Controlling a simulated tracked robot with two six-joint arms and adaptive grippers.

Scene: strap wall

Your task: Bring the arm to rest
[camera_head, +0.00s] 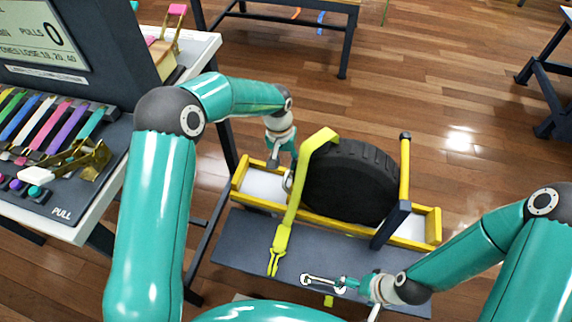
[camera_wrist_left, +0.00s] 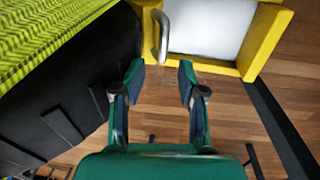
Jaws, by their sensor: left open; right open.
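My left gripper (camera_wrist_left: 161,82) is open in the left wrist view, with nothing between its fingers. It hangs beside the black tyre (camera_head: 350,182), near a metal loop (camera_wrist_left: 161,37) on the yellow frame. In the head view the left wrist partly hides its fingers. My right gripper (camera_head: 343,284) is low in front of the tyre, at a small metal fitting (camera_head: 318,280) over the dark bench. Whether they touch cannot be told.
The tyre stands in a yellow frame (camera_head: 432,228) with an upright yellow post (camera_head: 405,170), on a dark grey bench (camera_head: 235,250). At left stands a table with a display box (camera_head: 45,35) and coloured keys (camera_head: 62,122).

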